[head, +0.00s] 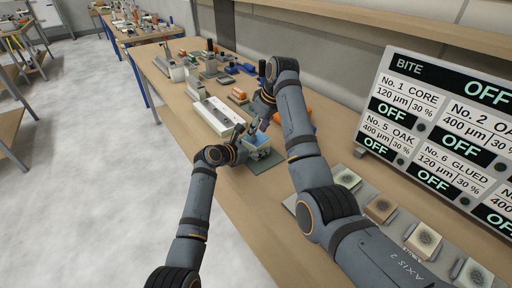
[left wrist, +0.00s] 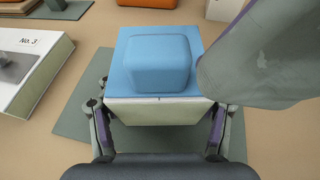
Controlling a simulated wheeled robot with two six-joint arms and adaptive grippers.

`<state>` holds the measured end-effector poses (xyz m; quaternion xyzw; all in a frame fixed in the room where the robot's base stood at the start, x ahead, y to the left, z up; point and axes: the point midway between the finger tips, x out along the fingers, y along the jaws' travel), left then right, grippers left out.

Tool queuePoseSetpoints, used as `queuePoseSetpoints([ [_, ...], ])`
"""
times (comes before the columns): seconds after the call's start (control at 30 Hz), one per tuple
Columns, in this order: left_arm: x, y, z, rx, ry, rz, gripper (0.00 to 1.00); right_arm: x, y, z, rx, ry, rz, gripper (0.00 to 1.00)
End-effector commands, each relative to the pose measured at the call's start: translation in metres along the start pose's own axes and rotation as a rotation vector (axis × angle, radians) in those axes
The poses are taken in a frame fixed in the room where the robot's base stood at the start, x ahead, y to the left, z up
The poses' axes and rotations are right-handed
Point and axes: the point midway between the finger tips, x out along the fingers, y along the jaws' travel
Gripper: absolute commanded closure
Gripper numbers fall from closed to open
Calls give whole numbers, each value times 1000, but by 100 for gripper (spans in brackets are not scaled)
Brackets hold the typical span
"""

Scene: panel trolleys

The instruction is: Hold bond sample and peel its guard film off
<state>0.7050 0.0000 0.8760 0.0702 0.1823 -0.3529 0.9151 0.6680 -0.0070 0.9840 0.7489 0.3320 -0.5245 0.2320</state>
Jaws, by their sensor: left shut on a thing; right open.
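The bond sample (left wrist: 160,111) is a pale block in the left wrist view, with a flat blue sheet, seemingly the guard film (left wrist: 194,41), on top. A rounded blue block (left wrist: 157,60) sits on that sheet. My left gripper (left wrist: 160,118) is shut on the pale block, one finger on each side. In the head view the left gripper (head: 244,146) and the sample (head: 260,141) are at the bench's front part, partly hidden. My right gripper (head: 257,118) is open just above and behind the sample. A large grey shape at the left wrist view's right edge hides part of the bench.
A grey-green mat (left wrist: 72,125) lies under the sample. A white case marked No. 3 (left wrist: 30,60) stands left of it. An orange thing (head: 304,117) is behind my right arm. Sample pads (head: 381,208) and the BITE display board (head: 440,130) are at right.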

Motion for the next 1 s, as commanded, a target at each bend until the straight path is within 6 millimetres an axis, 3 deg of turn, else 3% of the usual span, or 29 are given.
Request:
queuePoseSetpoints([
  [0.3,0,0,0,0,0,0,70,36,0,0,-1,0,0,57],
  [0.63,0,0,0,0,0,0,70,40,0,0,0,0,0,57],
  [0.97,0,0,0,0,-1,0,70,40,-1,0,0,-1,-2,100],
  [1.0,0,0,0,0,-1,0,70,41,-1,0,0,-1,-2,100],
])
